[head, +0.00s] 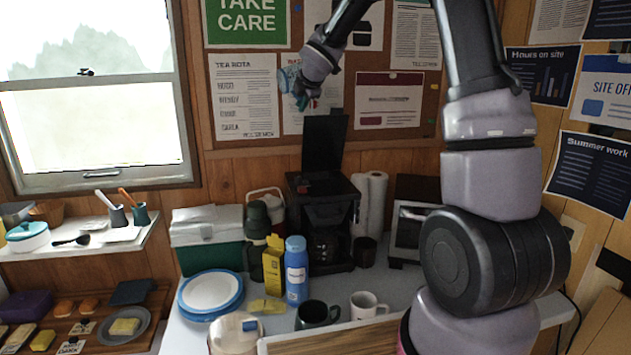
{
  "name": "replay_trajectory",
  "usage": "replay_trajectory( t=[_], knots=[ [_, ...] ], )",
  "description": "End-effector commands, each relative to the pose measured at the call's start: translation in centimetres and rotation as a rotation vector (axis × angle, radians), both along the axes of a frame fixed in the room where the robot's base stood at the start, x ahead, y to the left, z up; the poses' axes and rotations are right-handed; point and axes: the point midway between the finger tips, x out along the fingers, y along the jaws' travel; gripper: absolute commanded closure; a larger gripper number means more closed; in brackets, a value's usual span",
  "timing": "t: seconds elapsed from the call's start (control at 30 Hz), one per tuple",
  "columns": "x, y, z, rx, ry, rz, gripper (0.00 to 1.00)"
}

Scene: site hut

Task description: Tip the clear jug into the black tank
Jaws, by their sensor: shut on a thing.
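My gripper (303,98) is raised high in front of the noticeboard, above and slightly left of the black coffee machine. It is shut on the clear jug (288,78), which shows faintly on the gripper's left side against the posters. The jug's tilt and contents are hard to make out. The black tank (326,190) is the top of the coffee machine on the table. Its lid (323,143) stands upright and open behind. The jug is above the tank, apart from it. The inside of the tank is hardly visible.
Around the machine stand a blue bottle (296,270), a yellow box (272,262), a green flask (257,235), paper rolls (370,205) and a cool box (207,240). Mugs (365,304) and plates (210,292) are in front. My arm hides the table's right part.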

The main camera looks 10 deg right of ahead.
Motion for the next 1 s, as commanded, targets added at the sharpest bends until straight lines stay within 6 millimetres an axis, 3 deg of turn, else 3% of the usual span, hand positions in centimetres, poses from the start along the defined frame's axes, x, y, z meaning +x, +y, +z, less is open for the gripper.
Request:
replay_trajectory(
  t=[1.0],
  knots=[
    [-0.05, 0.27, 0.54, 0.12, 0.023, 0.001, 1.0]
  ],
)
